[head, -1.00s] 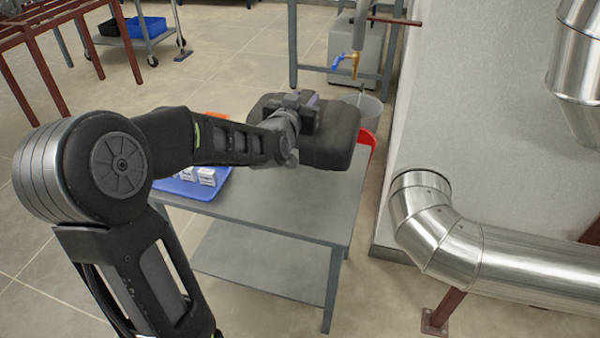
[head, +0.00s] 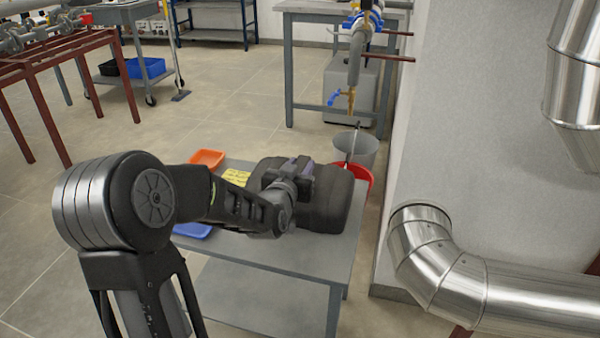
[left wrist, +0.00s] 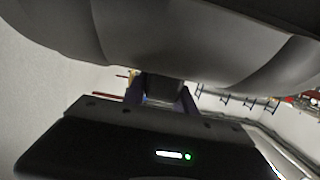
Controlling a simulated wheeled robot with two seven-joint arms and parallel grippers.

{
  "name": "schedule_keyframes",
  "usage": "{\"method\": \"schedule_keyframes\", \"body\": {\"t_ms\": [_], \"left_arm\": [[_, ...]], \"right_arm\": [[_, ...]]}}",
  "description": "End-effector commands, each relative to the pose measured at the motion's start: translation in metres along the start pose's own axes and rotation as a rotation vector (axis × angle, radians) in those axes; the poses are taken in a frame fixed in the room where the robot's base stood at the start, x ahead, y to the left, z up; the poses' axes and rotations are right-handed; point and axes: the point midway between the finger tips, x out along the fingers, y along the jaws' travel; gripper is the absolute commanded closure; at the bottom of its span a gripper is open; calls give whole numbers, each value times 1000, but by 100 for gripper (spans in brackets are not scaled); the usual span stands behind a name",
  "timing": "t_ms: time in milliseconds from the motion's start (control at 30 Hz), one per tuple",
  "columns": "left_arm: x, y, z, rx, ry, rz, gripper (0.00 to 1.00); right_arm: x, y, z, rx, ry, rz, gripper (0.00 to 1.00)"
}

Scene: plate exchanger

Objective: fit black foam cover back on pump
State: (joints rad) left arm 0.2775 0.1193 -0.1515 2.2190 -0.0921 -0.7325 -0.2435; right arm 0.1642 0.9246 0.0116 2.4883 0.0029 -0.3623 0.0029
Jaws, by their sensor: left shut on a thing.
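The black foam cover (head: 328,205) is a bulky dark rounded block above the right part of the grey table in the head view. My left gripper (head: 298,172) is shut on its upper left side. Whether the cover touches the table top is hard to tell. In the left wrist view, the cover (left wrist: 190,45) fills the top as a dark curved mass, with the gripper fingers (left wrist: 165,95) partly hidden below it. I cannot clearly pick out the pump; blue fittings (head: 366,18) show on a grey pipe at the back. My right gripper is out of view.
The grey table (head: 285,255) carries an orange tray (head: 207,158), a yellow sheet (head: 237,176) and a blue tray (head: 193,231). A red bucket (head: 362,175) and a grey bucket (head: 362,148) stand behind it. A silver duct (head: 440,265) and wall bound the right. Open floor lies left.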

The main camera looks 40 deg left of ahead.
Motion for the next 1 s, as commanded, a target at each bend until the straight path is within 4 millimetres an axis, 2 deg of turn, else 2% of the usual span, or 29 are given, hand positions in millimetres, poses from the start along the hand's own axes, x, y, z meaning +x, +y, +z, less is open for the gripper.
{"method": "schedule_keyframes", "body": {"t_ms": [67,467,500,767,1000], "left_arm": [[2,0,10,0,-1,0,100],[2,0,13,0,2,-1,100],[2,0,14,0,1,-1,67],[2,0,12,0,0,-1,46],[2,0,12,0,0,-1,46]], "right_arm": [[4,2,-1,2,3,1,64],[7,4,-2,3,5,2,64],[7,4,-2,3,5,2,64],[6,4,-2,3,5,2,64],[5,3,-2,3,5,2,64]]}}
